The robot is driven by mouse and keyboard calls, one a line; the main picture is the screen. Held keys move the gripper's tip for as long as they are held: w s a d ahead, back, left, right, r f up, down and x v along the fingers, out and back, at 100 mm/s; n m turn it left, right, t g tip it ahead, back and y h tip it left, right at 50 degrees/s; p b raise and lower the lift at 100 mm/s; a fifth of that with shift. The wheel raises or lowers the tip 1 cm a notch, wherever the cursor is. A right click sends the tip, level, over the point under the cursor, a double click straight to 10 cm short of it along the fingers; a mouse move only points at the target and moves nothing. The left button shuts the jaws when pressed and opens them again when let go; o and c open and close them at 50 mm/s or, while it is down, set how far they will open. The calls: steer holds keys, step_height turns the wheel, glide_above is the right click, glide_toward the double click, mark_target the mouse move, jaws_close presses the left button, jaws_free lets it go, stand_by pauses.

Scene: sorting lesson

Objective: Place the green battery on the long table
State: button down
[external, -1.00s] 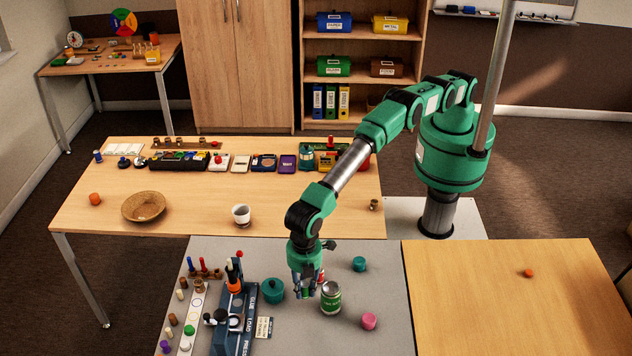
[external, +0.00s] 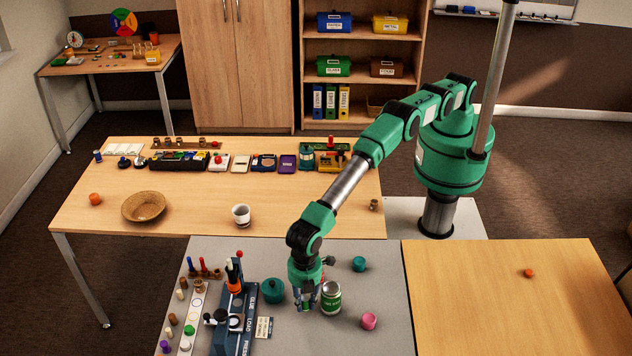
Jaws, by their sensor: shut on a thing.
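My gripper (external: 304,300) is low over the grey table (external: 375,290), pointing down just left of a green-labelled can (external: 331,298). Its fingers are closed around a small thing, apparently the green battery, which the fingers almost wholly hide. I cannot tell whether it touches the table top. The long wooden table (external: 320,213) stands behind the grey one, with a wicker bowl (external: 144,206), a white cup (external: 241,215) and an orange piece (external: 95,199) on it.
A teal pot (external: 273,290) and a dark blue press (external: 234,318) are close left of my gripper. A pink piece (external: 369,321) and a teal piece (external: 359,264) lie to the right. A row of trays and boxes lines the long table's back; its front middle has bare room.

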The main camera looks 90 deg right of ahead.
mark_target(305, 296)
steer(key=shift+f, duration=1.3)
steer(key=shift+f+b, duration=0.15)
steer(key=shift+b, duration=0.15)
steer(key=c, duration=1.4)
jaws_free()
steer(key=shift+c, duration=0.2)
step_height(305, 296, up, 12)
steer(key=p, duration=0.2)
steer(key=shift+p, duration=0.3)
steer(key=shift+r, duration=0.2)
